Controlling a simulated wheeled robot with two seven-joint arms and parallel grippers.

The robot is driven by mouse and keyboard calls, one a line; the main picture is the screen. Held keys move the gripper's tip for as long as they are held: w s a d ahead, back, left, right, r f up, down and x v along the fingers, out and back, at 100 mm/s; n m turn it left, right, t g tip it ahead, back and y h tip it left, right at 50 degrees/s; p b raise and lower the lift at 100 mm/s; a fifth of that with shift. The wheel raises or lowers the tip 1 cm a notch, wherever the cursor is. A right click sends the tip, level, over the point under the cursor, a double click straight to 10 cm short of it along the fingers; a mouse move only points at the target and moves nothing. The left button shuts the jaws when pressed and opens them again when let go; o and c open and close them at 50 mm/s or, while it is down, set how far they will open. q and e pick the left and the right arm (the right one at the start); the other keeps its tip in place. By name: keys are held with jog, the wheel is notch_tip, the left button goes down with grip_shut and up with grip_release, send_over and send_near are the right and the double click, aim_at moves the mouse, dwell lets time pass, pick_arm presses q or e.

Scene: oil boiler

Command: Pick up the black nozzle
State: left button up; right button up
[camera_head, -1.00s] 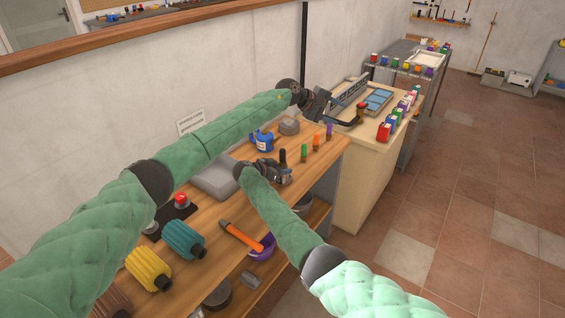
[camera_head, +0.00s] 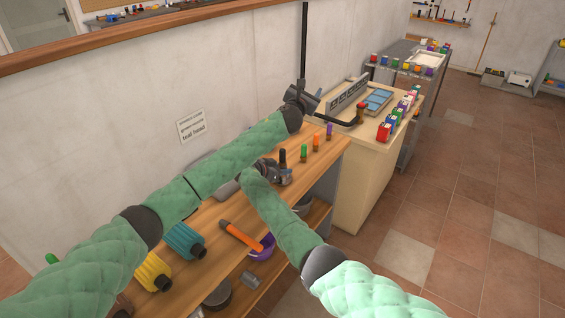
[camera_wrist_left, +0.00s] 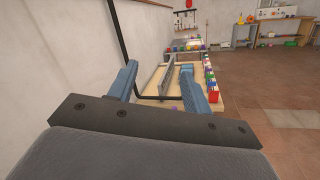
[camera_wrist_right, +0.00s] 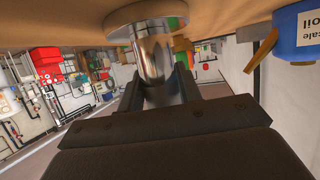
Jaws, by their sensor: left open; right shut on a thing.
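The black nozzle (camera_head: 282,155) stands upright on the wooden bench, its dark top showing above my right gripper (camera_head: 277,173). In the right wrist view, my right gripper (camera_wrist_right: 158,80) is shut around a shiny metal cylinder (camera_wrist_right: 155,58) with a round disc at its end against the bench. This looks like the nozzle's lower body; its black top is hidden there. My left gripper (camera_head: 305,99) is higher, near the wall and the bench's far end. In the left wrist view its blue-grey fingers (camera_wrist_left: 160,85) are apart with nothing between them.
Green (camera_head: 304,151), orange (camera_head: 316,142) and purple (camera_head: 329,131) nozzles stand farther along the bench. An orange-handled tool (camera_head: 240,236) lies nearer. A blue oil can (camera_wrist_right: 297,30) is beside my right gripper. A pale cabinet (camera_head: 365,170) stands beyond.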

pick_arm(q)
jog(key=s+a+f+n+g+y, duration=0.3)
jog(key=a+f+n+y, duration=0.3)
jog(key=f, duration=0.2)
jog(key=n+g+y, duration=0.2)
jog(key=n+g, duration=0.1)
jog(key=g, duration=0.3)
send_near(282, 153)
jog(key=x, duration=1.2)
jog(key=shift+d, duration=0.1)
jog(key=shift+c, duration=0.3)
jog(key=shift+r, duration=0.1)
grip_shut()
